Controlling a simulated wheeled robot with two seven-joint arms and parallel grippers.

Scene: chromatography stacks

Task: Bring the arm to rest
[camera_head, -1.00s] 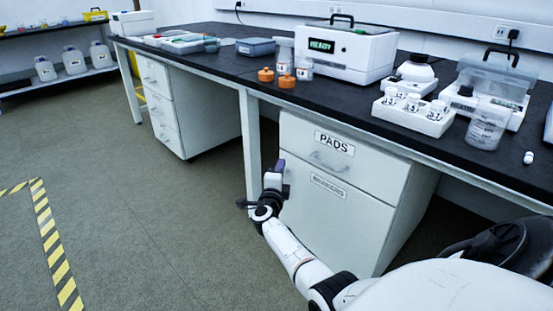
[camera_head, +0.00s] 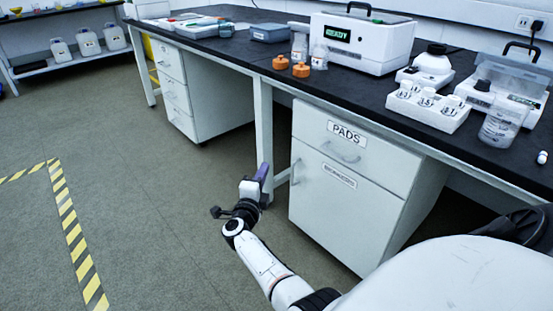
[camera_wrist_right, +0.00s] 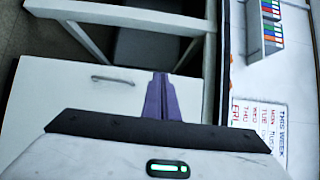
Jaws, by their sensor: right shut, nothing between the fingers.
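My right arm reaches out from the lower right in the head view. Its gripper (camera_head: 264,172) has purple fingers that are shut with nothing between them. It is held in front of the bench, near the bench leg and left of the drawer unit marked PADS (camera_head: 361,152), below the bench top. The shut purple fingers also show in the right wrist view (camera_wrist_right: 162,98), with a white drawer front and its handle to their left. My left gripper is not in view.
The black bench top (camera_head: 290,88) carries a white READY machine (camera_head: 362,44), two orange caps, bottles and a white vial rack (camera_head: 427,106). Grey floor is open to the left, with yellow-black tape (camera_head: 72,222). A shelf with jugs (camera_head: 75,67) stands far left.

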